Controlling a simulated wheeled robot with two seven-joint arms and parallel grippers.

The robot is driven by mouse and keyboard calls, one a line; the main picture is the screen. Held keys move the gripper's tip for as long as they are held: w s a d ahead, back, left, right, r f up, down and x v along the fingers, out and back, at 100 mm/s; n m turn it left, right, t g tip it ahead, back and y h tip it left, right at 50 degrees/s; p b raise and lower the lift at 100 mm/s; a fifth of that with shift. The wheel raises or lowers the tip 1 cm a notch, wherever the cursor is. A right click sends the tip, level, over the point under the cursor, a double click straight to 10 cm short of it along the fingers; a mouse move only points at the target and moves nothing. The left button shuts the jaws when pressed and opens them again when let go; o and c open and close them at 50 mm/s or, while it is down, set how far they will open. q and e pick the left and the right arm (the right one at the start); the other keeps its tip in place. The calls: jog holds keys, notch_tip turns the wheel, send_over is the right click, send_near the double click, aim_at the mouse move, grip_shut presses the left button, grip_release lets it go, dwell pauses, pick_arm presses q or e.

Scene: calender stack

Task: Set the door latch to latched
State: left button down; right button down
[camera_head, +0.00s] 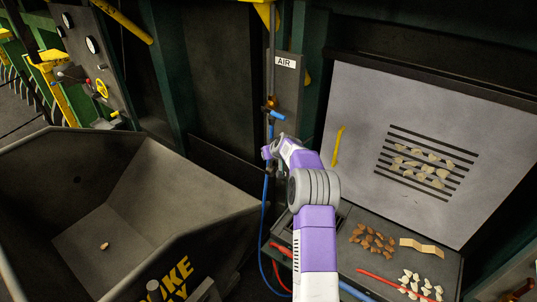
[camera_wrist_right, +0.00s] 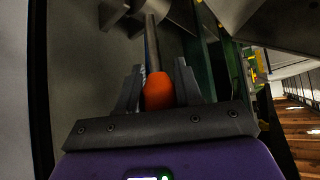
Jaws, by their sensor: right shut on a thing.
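In the right wrist view, my right gripper (camera_wrist_right: 158,88) is shut on a rounded orange grip (camera_wrist_right: 158,92). A grey metal rod (camera_wrist_right: 152,42) runs on from the grip, away from my fingers. I take this to be the latch handle, but the latch body and its position cannot be made out. In the head view, my right arm reaches up to the dark wall below the AIR sign (camera_head: 286,62). The wrist hides most of the handle and fingers there. My left gripper is not in view.
A blue hose with an orange fitting (camera_head: 272,103) hangs close beside my right wrist. A large open hopper (camera_head: 150,165) stands at the left. A tilted grey board (camera_head: 350,110) and a dark tray (camera_head: 440,262) with loose pieces stand at the right.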

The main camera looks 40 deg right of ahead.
jog(key=shift+d+r, duration=0.15)
jog(key=shift+r, duration=0.05)
jog(key=c, duration=0.9)
grip_release()
jog(key=shift+o, duration=0.6)
jog(key=shift+f, duration=0.1)
jog(key=shift+f, duration=0.1)
